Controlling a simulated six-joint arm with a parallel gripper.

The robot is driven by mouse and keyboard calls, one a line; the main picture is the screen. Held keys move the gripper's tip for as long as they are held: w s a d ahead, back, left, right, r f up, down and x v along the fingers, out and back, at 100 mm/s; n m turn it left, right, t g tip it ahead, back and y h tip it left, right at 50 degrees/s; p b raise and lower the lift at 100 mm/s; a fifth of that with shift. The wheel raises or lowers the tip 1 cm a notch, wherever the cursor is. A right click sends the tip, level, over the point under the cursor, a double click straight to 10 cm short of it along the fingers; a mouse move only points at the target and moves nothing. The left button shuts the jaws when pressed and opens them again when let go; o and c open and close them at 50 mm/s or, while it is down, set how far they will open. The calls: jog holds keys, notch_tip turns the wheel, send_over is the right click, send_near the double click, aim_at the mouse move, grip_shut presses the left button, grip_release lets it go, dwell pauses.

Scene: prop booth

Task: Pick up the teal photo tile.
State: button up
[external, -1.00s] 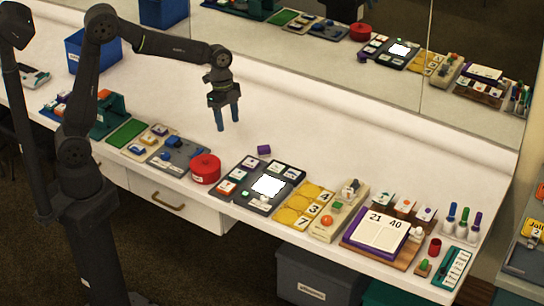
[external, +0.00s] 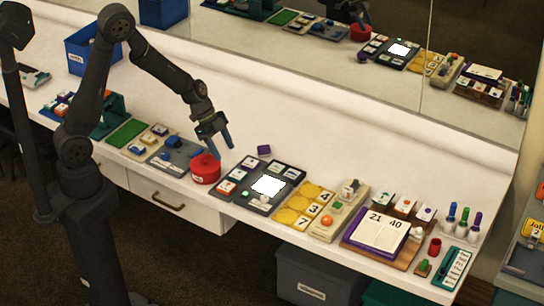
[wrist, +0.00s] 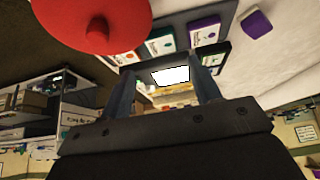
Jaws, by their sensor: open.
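The dark tile board (external: 247,201) lies on the counter with a glowing white panel and several small photo tiles around it. My gripper (external: 222,153) is open and empty, above the counter by the red button, left of the board and apart from the tiles.
The red button (external: 205,169) stands left of the board, close to my gripper. A loose purple block (external: 264,150) lies behind the board. Yellow number tiles (external: 303,205) are to the right. The counter behind is clear up to the mirror.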

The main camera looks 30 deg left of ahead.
aim_at(237, 174)
jog(key=shift+x, duration=4.3)
jog(key=shift+d, duration=0.15)
jog(key=shift+r, duration=0.1)
jog(key=c, duration=0.8)
